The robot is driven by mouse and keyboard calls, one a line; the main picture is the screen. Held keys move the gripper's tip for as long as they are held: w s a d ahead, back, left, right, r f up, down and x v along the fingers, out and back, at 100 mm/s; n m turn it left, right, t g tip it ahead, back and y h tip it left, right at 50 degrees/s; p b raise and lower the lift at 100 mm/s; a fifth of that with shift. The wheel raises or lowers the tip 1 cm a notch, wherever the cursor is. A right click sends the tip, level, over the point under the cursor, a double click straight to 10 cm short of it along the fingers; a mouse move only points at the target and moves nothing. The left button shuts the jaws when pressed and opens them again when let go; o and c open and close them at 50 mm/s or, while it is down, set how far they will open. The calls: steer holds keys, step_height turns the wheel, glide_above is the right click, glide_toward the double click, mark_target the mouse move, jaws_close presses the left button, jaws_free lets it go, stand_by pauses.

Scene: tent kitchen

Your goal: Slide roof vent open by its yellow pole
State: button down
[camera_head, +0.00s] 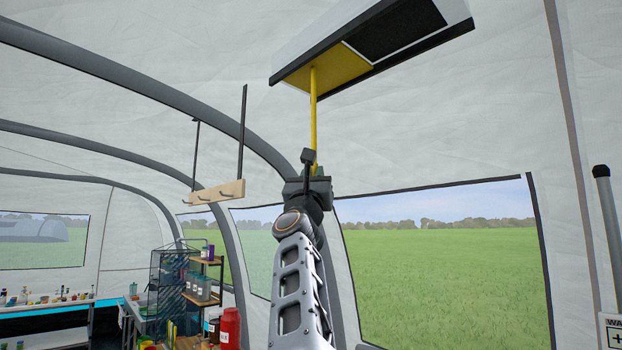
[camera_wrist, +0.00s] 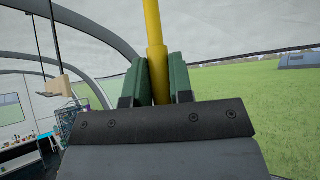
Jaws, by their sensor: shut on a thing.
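The roof vent (camera_head: 405,30) is a dark panel in a white frame at the top of the head view. A yellow panel (camera_head: 335,68) fills the left part of its frame. The yellow pole (camera_head: 314,115) hangs straight down from the yellow panel. My gripper (camera_head: 314,172) is at the pole's lower part, below the vent. In the wrist view, its two green finger pads (camera_wrist: 160,80) are shut on the yellow pole (camera_wrist: 154,30), one on each side. The pole's lower end is hidden behind the gripper body.
A wooden peg rail (camera_head: 216,192) hangs from black straps to the left of my arm. A shelf rack (camera_head: 185,275) with jars and a red container (camera_head: 230,328) stand lower left. A grey post (camera_head: 608,215) is at the right edge. Space around the pole looks clear.

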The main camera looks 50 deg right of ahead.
steer(key=shift+r, duration=0.1)
steer(key=c, duration=1.5)
jaws_free()
steer(key=o, duration=0.3)
steer(key=shift+w, duration=0.3)
steer(key=shift+o, duration=0.9)
steer(key=shift+s, duration=0.15)
steer(key=b+v, duration=1)
steer(key=v, duration=0.4)
steer(key=shift+b, duration=0.3)
steer(key=shift+d, duration=0.1)
